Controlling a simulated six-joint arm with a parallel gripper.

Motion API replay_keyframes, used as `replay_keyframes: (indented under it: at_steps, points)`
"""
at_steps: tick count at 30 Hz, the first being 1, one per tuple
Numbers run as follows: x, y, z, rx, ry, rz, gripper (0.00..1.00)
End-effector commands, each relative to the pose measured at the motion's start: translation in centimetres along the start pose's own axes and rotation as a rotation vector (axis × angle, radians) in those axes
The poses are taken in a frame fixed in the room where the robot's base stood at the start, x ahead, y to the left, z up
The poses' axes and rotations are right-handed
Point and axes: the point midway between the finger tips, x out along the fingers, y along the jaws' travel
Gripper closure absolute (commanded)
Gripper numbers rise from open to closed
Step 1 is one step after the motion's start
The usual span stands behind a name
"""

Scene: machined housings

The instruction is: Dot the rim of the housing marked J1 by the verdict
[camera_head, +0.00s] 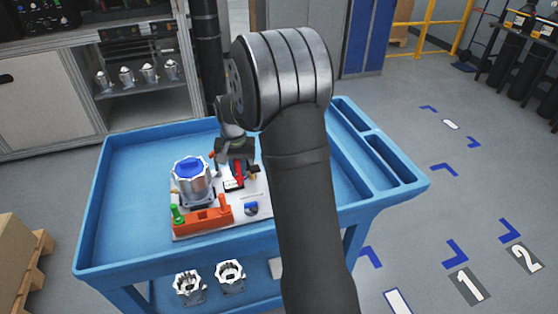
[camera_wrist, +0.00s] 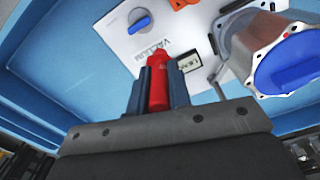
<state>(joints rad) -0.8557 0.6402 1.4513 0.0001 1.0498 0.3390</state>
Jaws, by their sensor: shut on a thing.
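A silver machined housing (camera_head: 192,187) with a blue disc (camera_head: 189,166) on top stands on a white board (camera_head: 262,187) on the blue cart. In the wrist view the housing (camera_wrist: 247,38) is at the upper right, its rim and blue disc (camera_wrist: 298,62) facing the camera. My gripper (camera_wrist: 158,92) is shut on a red marker (camera_wrist: 159,82), beside the housing. In the head view my gripper (camera_head: 236,160) is just right of the housing. A small label (camera_wrist: 189,63) lies by the marker; its text is too small to read. I cannot make out a J1 mark.
An orange block (camera_head: 203,218) with a green-topped piece (camera_head: 178,214) sits at the board's front. A blue knob (camera_head: 251,209) lettered VACUUM in the wrist view is beside it. The blue cart's (camera_head: 118,240) left side is clear. More housings (camera_head: 230,272) stand on the lower shelf.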

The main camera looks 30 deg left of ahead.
Motion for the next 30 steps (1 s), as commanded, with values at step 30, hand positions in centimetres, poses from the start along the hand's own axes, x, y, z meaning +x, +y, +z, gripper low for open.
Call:
replay_keyframes:
  at_steps: [30]
  points:
    - [-2.3,-11.8,8.2,-0.007,-0.001,0.001,1.0]
